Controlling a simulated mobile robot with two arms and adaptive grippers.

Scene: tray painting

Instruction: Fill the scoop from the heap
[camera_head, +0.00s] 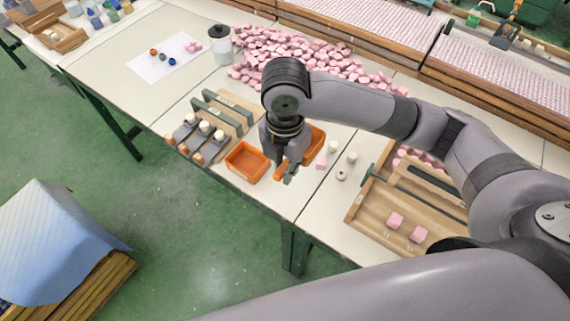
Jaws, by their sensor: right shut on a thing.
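The heap (300,48) is a wide spread of small pink blocks at the back of the table. My right gripper (287,172) is shut over the front part of the table, in front of the heap and apart from it. An orange piece (280,171) shows at its fingers. It looks like part of the scoop, but the gripper hides most of it. I cannot tell whether the scoop holds any blocks. Another orange shape (317,141) shows just right of the gripper, partly hidden. My left gripper is not in view.
A wooden tray (370,215) with pink blocks stands at the right. A lidded jar (222,50) stands at the heap's left end. Small white pieces (341,174) lie right of the gripper.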

